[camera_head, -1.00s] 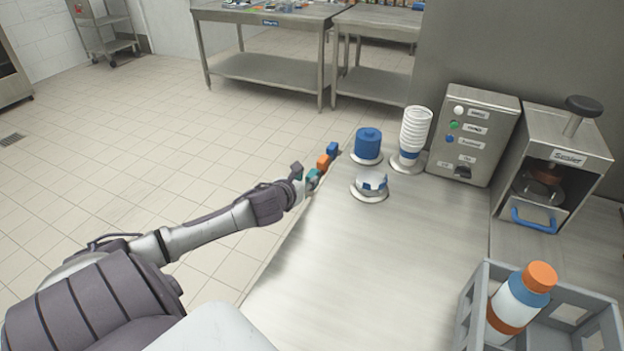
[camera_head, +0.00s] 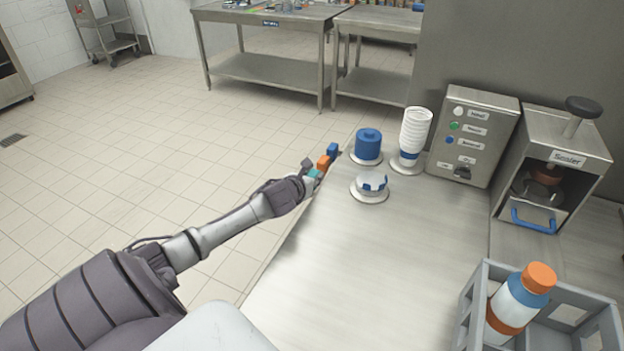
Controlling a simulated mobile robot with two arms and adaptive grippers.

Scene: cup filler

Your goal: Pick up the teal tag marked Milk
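The teal tag (camera_head: 314,173) is at the left edge of the metal table, nearest me in a short row of coloured tags. An orange tag (camera_head: 323,162) and a blue tag (camera_head: 333,150) are just beyond it. My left gripper (camera_head: 308,172) reaches in from the left and is right at the teal tag, with a finger showing above it. The rest of the gripper hides part of the tag, and I cannot tell whether the fingers are closed on it. The lettering on the tag is too small to read. My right gripper is not in view.
The table (camera_head: 345,255) is clear in front. Behind stand a blue cylinder (camera_head: 368,143), a round holder (camera_head: 371,184), stacked white cups (camera_head: 414,131), a button panel (camera_head: 473,134) and a sealer (camera_head: 553,165). A grey crate (camera_head: 478,290) holds a bottle (camera_head: 517,302) at front right.

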